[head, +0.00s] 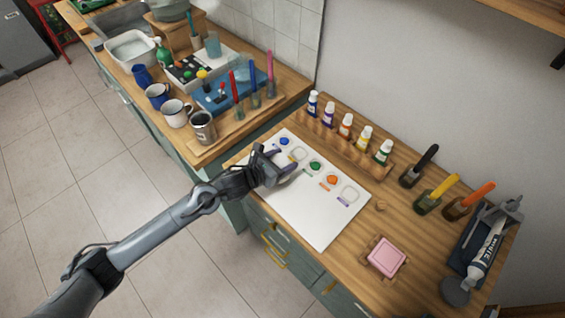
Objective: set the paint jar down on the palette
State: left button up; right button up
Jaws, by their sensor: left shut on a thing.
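The palette (318,222) is a white board lying on the wooden counter, with blue, green and orange paint dabs and pale square outlines along its far side. My left gripper (283,161) reaches in from the left over the palette's far left part, near the blue and green dabs. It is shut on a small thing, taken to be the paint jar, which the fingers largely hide. I cannot tell whether that thing touches the palette. My right gripper is not in view.
A wooden rack (342,143) of several paint bottles stands behind the palette. A pink block (386,257) sits right of it, with brush jars (429,199) and a white tube (486,250) farther right. Mugs (176,112) and brushes crowd the left counter. The palette's near part is clear.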

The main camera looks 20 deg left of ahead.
pick_arm(q)
jog(key=shift+f, duration=0.8)
jog(key=shift+f, duration=0.1)
jog(key=o, duration=0.9)
jog(key=shift+f, duration=0.15)
jog(key=o, duration=0.5)
